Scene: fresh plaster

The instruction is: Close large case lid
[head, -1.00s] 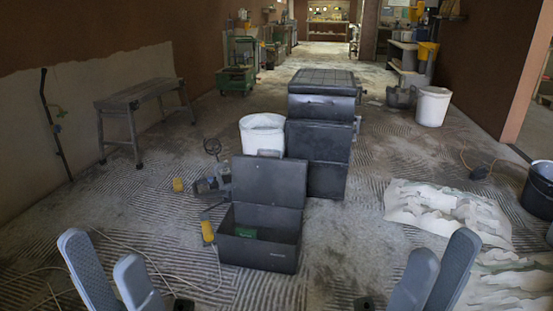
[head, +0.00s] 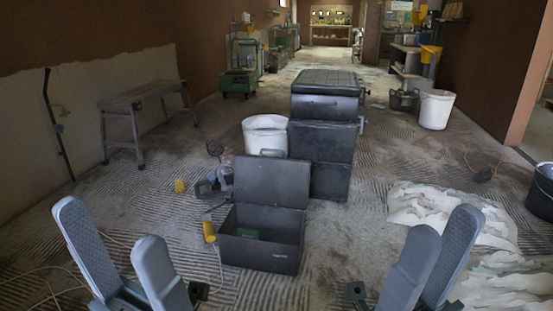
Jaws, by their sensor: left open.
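A large black case (head: 262,252) stands on the floor ahead of me, with its lid (head: 270,180) raised upright at the back. A small green item (head: 247,234) lies inside it. My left gripper (head: 108,250) is open and empty, left of the case and apart from it. My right gripper (head: 432,255) has its fingers spread apart, empty, right of the case and apart from it.
Behind the lid stand a stack of dark boxes (head: 322,140) and a white bucket (head: 264,136). A power tool (head: 213,185) and a cable lie left of the case. A crumpled pale sheet (head: 445,212) lies at right. A bench (head: 140,105) stands at left.

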